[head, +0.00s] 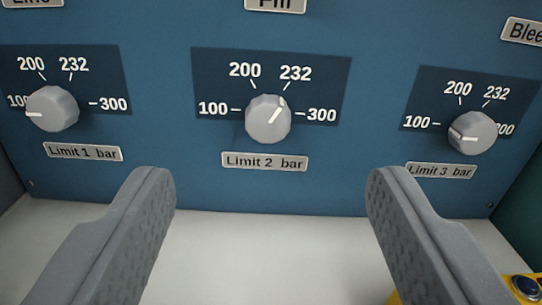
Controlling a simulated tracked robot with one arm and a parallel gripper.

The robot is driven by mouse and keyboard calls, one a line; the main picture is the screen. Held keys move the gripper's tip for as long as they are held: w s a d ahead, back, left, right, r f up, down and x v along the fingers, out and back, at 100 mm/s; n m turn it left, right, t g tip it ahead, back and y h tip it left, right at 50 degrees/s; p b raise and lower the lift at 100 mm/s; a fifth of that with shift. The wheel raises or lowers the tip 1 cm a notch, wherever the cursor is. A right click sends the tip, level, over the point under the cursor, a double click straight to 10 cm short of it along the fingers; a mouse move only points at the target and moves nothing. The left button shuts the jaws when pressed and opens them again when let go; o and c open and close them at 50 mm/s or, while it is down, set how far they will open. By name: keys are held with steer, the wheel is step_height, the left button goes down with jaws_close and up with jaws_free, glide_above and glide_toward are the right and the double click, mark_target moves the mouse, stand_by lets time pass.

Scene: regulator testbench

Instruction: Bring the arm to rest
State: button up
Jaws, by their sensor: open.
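My gripper (270,205) is open and empty, its two grey fingers spread wide in the lower half of the head view. Ahead of it stands a blue panel (160,180) with three grey knobs. The Limit 2 knob (268,119) is between the fingers' lines, beyond the tips and apart from them; its white mark points up and right, toward 232. The Limit 1 knob (52,109) at left has its mark pointing left, toward 100.
A light grey bench surface (270,265) lies below the panel and looks clear between the fingers. A yellow box (528,290) with a dark blue button stands at the lower right. Labels at the top edge are cut off.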

step_height(320, 180, up, 31)
steer(key=s+g, duration=0.1)
steer(key=s, duration=0.1)
steer(key=s+r+g, duration=0.1)
steer(key=s+r, duration=2)
steer(key=shift+s+a+m+g, duration=0.15)
steer(key=shift+a+m+g, duration=0.15)
steer(key=shift+m, duration=0.1)
